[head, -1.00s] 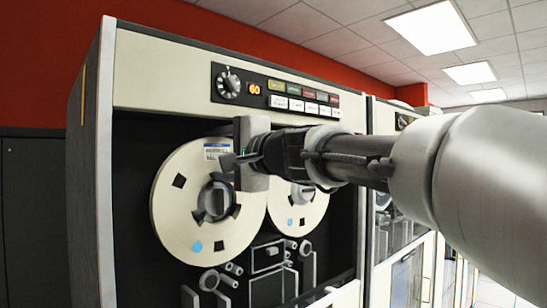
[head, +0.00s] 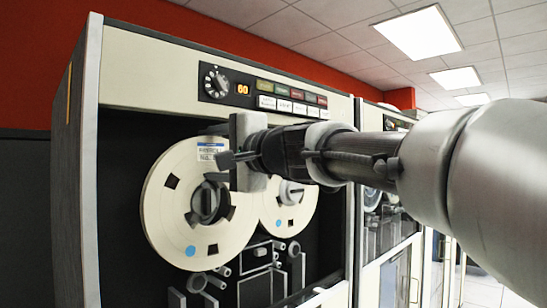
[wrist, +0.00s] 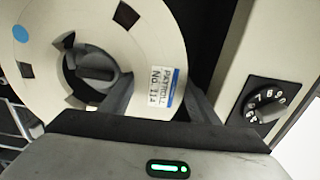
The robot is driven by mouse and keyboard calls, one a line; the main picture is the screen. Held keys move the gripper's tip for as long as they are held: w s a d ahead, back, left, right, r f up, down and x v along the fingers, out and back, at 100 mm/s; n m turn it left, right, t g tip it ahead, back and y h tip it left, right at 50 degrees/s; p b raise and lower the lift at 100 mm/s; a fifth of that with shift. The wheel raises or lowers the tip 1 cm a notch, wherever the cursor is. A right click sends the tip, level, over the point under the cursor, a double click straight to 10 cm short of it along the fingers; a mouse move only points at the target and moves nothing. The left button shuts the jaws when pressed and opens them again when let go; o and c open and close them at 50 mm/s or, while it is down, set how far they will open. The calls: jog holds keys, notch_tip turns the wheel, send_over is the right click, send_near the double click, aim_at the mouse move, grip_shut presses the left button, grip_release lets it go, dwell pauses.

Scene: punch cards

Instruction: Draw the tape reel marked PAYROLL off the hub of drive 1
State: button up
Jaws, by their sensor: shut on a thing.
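The PAYROLL tape reel (head: 165,215) is a cream disc with dark square windows and a blue dot, on the left side of the tape drive. Its white and blue label (wrist: 166,87) reads PAYROLL No 114 in the wrist view. The drive's grey hub knob (head: 205,203) shows at the reel's centre; I cannot tell whether the reel is clear of it. My gripper (head: 228,160) is shut on the reel's rim by the label. In the wrist view its dark fingers (wrist: 157,96) lie either side of the label, and the contact is partly hidden.
A second cream reel (head: 290,220) sits behind and to the right, partly covered by my arm. Tape guides and rollers (head: 265,262) lie below the reels. A control panel (head: 262,90) with a dial and buttons is above. Another drive cabinet (head: 392,265) stands at right.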

jog(key=shift+b+v, duration=0.6)
jog(key=shift+v, duration=1.05)
jog(key=b+v, duration=0.3)
jog(key=v, duration=0.8)
jog(key=shift+r, duration=0.15)
jog(key=shift+a, duration=0.1)
dwell(0.6)
